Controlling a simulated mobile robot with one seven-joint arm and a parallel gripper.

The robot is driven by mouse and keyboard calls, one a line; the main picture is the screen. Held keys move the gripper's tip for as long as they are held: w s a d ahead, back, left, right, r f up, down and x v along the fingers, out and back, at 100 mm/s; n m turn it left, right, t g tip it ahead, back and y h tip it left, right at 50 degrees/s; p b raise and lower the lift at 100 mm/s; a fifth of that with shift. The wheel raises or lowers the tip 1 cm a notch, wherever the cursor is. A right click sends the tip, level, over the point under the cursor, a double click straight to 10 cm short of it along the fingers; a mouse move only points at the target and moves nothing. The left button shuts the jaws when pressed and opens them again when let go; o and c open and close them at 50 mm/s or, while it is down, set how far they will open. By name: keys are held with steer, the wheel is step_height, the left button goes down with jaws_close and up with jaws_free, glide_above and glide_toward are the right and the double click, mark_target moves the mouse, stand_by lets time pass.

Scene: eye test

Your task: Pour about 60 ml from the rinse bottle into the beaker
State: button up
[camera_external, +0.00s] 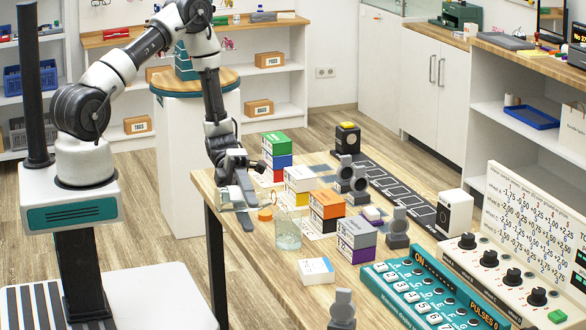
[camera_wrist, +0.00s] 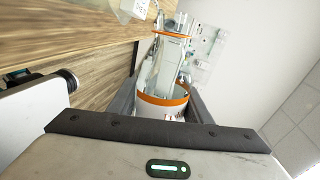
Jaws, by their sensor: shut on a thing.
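My gripper (camera_external: 243,205) is shut on the rinse bottle (camera_wrist: 162,110), a clear bottle with orange bands and a pale label, between both fingers in the wrist view. In the external view the bottle (camera_external: 227,197) is largely hidden by my fingers, and its tilt is hard to tell. The glass beaker (camera_external: 288,238) stands upright on the table, just right of my gripper, with a little pale liquid at its bottom. An orange round piece (camera_external: 265,214) shows between gripper and beaker; I cannot tell if it belongs to the bottle. No stream is visible.
Coloured box stacks (camera_external: 327,212) stand right behind the beaker, with grey stands (camera_external: 397,232) beyond. A white box (camera_external: 316,271) lies in front. A teal button panel (camera_external: 420,295) fills the near right. The table's left edge (camera_external: 235,250) is close to the beaker.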

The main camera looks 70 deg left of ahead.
step_height(320, 180, down, 2)
steer(key=m+t+b, duration=0.1)
steer(key=b, duration=0.4)
steer(key=shift+m, duration=0.4)
steer(key=f+m+b, duration=0.1)
steer(key=b, duration=0.1)
steer(key=f+m+b, duration=0.1)
steer(key=b, duration=0.2)
steer(key=shift+s+t+b, duration=0.3)
steer(key=shift+t+b, duration=0.05)
steer(key=shift+t, duration=0.05)
stand_by(1.0)
